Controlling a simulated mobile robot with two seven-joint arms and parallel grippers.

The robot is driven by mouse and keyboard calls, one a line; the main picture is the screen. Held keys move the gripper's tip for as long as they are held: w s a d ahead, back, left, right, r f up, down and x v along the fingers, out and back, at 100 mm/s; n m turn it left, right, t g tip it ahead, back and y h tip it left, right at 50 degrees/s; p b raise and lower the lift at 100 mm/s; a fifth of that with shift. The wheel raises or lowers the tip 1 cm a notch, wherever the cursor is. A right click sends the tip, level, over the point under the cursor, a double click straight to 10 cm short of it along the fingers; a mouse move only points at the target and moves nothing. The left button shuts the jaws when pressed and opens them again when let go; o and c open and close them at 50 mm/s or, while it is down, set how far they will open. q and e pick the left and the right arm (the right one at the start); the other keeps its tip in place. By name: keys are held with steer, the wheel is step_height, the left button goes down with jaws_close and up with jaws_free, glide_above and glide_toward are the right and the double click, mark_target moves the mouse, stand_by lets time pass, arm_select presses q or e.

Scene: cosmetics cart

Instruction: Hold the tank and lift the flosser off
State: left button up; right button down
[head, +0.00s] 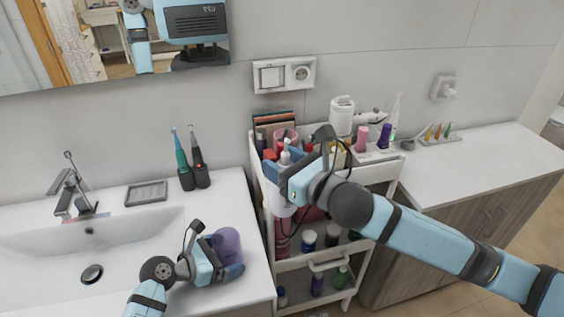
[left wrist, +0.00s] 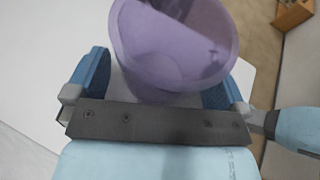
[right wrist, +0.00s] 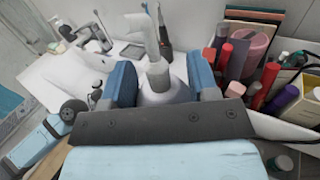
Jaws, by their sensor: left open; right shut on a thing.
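A purple translucent tank (head: 228,242), an open cup, stands on the sink counter near its right edge. It also shows in the left wrist view (left wrist: 165,60). My left gripper (head: 222,262) is open, with its fingers on either side of the tank; I cannot tell whether they touch it. My right gripper (head: 284,170) is shut on the white flosser (head: 282,206) and holds it up near the cart's left side, apart from the tank. The flosser's neck and nozzle (right wrist: 158,75) rise between the fingers in the right wrist view. The gripper hides part of its body.
The white cart (head: 312,262) holds several bottles and tubes right beside the flosser. Two electric toothbrushes (head: 190,165) and a soap dish (head: 147,193) stand behind the sink basin (head: 140,250). The right-hand counter (head: 470,165) is mostly clear. My right arm crosses in front of the cart.

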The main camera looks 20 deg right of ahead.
arm_select(q)
steer(key=v, duration=1.2)
steer(key=shift+s, duration=0.1)
steer(key=shift+s+f, duration=0.1)
